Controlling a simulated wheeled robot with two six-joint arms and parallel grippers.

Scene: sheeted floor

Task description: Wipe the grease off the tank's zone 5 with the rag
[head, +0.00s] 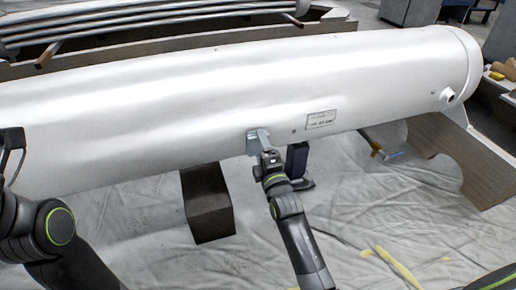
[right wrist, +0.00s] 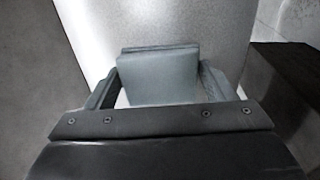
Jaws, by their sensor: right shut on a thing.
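The tank (head: 200,85) is a large white cylinder lying across the head view. I see no zone marks and no clear grease patch on it. My right gripper (head: 262,143) is at the tank's lower front side, left of the label plate. It is shut on a grey-blue folded rag (head: 253,142), which is at the tank wall. In the right wrist view the rag (right wrist: 160,78) sits between the two fingers, in front of the pale tank surface; its contact face is hidden.
A label plate (head: 321,119) and a short port (head: 447,95) are on the tank's right part. A dark block (head: 207,203) stands below the tank. A wooden cradle (head: 465,155) supports the right end. Wrinkled sheeting (head: 350,215) covers the floor, with yellow strips on it.

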